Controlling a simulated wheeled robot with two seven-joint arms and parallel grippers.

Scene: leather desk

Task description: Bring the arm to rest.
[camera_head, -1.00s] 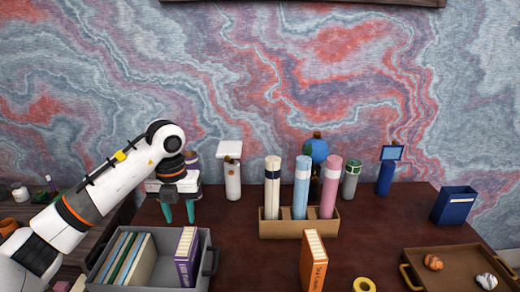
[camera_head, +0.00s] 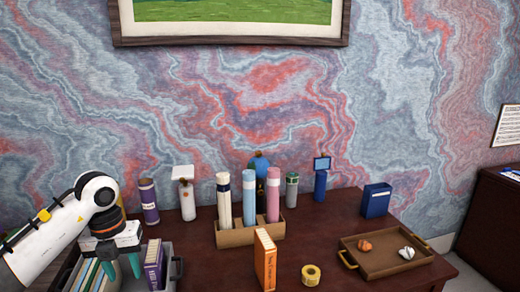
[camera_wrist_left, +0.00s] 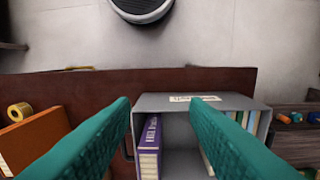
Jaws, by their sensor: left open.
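My left gripper (camera_head: 123,270) has teal fingers spread apart with nothing between them. In the head view it overlaps the grey book bin (camera_head: 172,272) at the lower left. In the left wrist view the open fingers (camera_wrist_left: 160,108) frame the same grey bin (camera_wrist_left: 235,101), which lies beyond them. The bin holds a purple book (camera_head: 155,265) and several other books; the gripper partly hides them in the head view. My right gripper is not in view.
An orange book (camera_head: 265,262) stands near the desk's front, beside a yellow tape roll (camera_head: 311,274). A cardboard holder (camera_head: 248,235) carries three rolled tubes. Several bottles stand behind. A brown tray (camera_head: 385,262) with two small objects lies at right, near a blue box (camera_head: 376,200).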

